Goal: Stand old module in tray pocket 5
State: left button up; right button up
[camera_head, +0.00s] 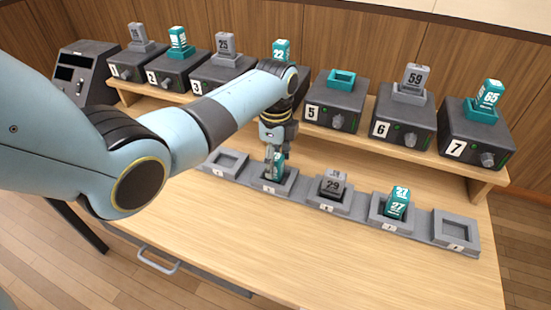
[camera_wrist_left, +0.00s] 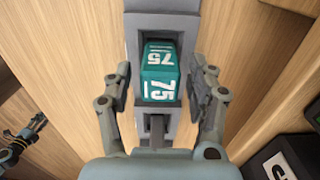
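The teal module marked 75 (camera_wrist_left: 160,75) stands in a pocket of the grey tray, second from the left in the head view, where it is partly hidden (camera_head: 275,165). My left gripper (camera_head: 277,150) is lowered over it. In the left wrist view its two fingers (camera_wrist_left: 160,88) are on either side of the module, with gaps on both sides, so it is open. The grey tray (camera_head: 361,216) lies on the bench. Its pocket labels are too small to read. Part of what looks like my right gripper (camera_wrist_left: 28,138) shows small at the left wrist view's edge.
A grey module 29 (camera_head: 332,185) and a teal module 27 (camera_head: 397,204) stand in other tray pockets. The end pockets are empty. Numbered black units line the shelf behind; unit 5 (camera_head: 336,105) has an empty teal socket. The bench front (camera_head: 270,235) is clear.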

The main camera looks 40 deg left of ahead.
pick_arm(q)
notch_tip(320, 180, up, 12)
jog(key=shift+r+p, duration=0.2)
jog(key=shift+p, duration=0.2)
dwell(0.7)
